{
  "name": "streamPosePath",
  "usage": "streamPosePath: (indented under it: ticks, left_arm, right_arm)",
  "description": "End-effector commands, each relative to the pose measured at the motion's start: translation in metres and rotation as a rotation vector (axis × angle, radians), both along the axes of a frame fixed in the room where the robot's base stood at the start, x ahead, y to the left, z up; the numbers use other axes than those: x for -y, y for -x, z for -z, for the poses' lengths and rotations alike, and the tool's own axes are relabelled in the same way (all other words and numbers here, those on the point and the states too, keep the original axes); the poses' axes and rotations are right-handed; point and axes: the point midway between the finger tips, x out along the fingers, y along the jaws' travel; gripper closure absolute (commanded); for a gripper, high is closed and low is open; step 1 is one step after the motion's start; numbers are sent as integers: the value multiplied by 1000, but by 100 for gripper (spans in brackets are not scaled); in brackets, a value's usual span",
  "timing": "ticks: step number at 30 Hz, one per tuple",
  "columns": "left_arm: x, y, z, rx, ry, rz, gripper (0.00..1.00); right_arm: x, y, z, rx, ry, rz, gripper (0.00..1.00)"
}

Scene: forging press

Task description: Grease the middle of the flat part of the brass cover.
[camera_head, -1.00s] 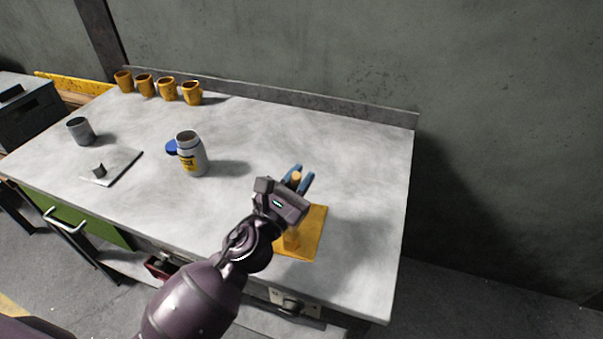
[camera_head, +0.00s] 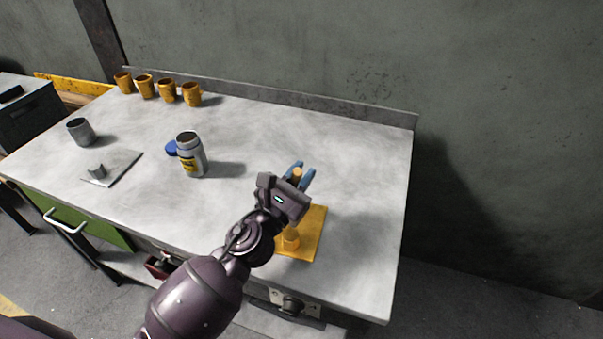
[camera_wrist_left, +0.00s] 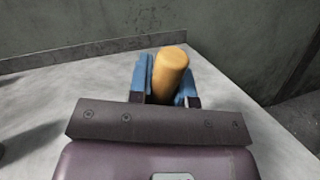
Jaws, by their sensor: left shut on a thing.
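The brass cover (camera_head: 317,226) is a flat yellow plate with a short upright stub (camera_head: 291,240) near its front left; it lies on the bench near the front right. My left gripper (camera_head: 298,175) is shut on an orange-brown cylindrical handle, above the back part of the cover in the head view. The handle (camera_wrist_left: 171,68) stands between the blue fingers in the left wrist view. The handle's lower end is hidden by my gripper. My right gripper is not in view.
Several orange cups (camera_head: 167,90) stand along the back. The bench between the jar and the back ledge is clear.

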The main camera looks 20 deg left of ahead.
Motion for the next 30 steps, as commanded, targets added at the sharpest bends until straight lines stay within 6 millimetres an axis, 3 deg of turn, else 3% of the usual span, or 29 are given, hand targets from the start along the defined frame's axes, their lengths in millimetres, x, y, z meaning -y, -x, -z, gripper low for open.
streamPosePath:
  ticks: [12,30]
  left_arm:
    - [1,15,1,-1,2,0,100]
    - [0,6,3,-1,0,0,100]
  right_arm:
    - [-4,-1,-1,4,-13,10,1]
    - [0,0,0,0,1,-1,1]
